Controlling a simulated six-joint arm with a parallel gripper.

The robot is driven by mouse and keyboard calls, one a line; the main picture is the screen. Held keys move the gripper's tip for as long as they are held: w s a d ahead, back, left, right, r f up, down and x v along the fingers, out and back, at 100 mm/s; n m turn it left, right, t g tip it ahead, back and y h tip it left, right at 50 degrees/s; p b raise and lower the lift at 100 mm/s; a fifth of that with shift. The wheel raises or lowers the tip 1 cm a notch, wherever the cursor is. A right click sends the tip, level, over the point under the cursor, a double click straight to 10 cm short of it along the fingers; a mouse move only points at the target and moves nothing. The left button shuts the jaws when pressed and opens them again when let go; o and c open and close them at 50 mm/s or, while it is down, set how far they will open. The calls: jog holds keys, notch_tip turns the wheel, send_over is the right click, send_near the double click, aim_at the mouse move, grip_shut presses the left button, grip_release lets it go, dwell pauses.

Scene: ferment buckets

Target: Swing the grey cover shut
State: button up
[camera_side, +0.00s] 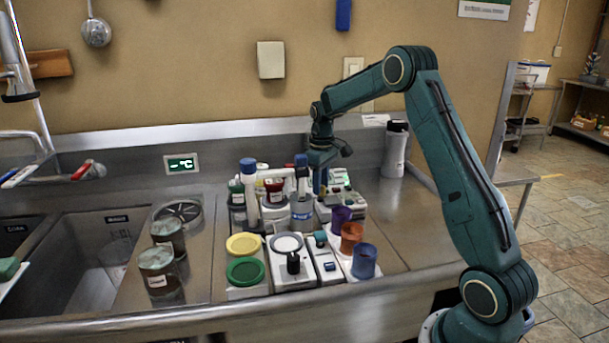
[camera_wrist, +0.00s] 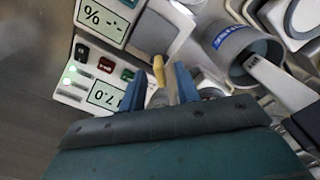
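My gripper (camera_side: 320,182) points down among the devices at the back of the steel counter. In the wrist view, its two blue fingers (camera_wrist: 160,88) stand apart. A small yellow piece (camera_wrist: 158,70) shows between or just beyond them; I cannot tell whether they touch it. A flat grey panel (camera_wrist: 155,32) lies just past the fingertips, beside a white device with a % display (camera_wrist: 103,22). It may be the grey cover, but I cannot be sure, and its hinge and angle are unclear. In the side view I cannot make it out.
A grey cylinder with a blue label (camera_wrist: 240,50) is close right of the fingers. Coloured cups (camera_side: 351,237) and round lids (camera_side: 245,271) are nearer the front.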

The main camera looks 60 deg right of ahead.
aim_at(320, 197)
notch_tip(320, 197, up, 13)
jog(key=shift+f, duration=0.15)
dwell(0.4)
jog(key=shift+a, duration=0.1)
jog(key=s+a+r+t, duration=0.1)
jog(key=s+a+r, duration=0.3)
jog(key=s+a, duration=0.3)
jog(key=s+a+r+t, duration=0.2)
jog(key=s+a+r, duration=0.25)
jog(key=a, duration=0.55)
jog(key=s+a+f+t, duration=0.1)
jog(key=s+a+f, duration=0.2)
jog(key=s, duration=0.5)
jog(key=s+a+f+t, duration=0.1)
jog(key=s+a+f, duration=0.2)
jog(key=s+a, duration=0.3)
jog(key=shift+s+f+t, duration=0.3)
jog(key=shift+s, duration=0.75)
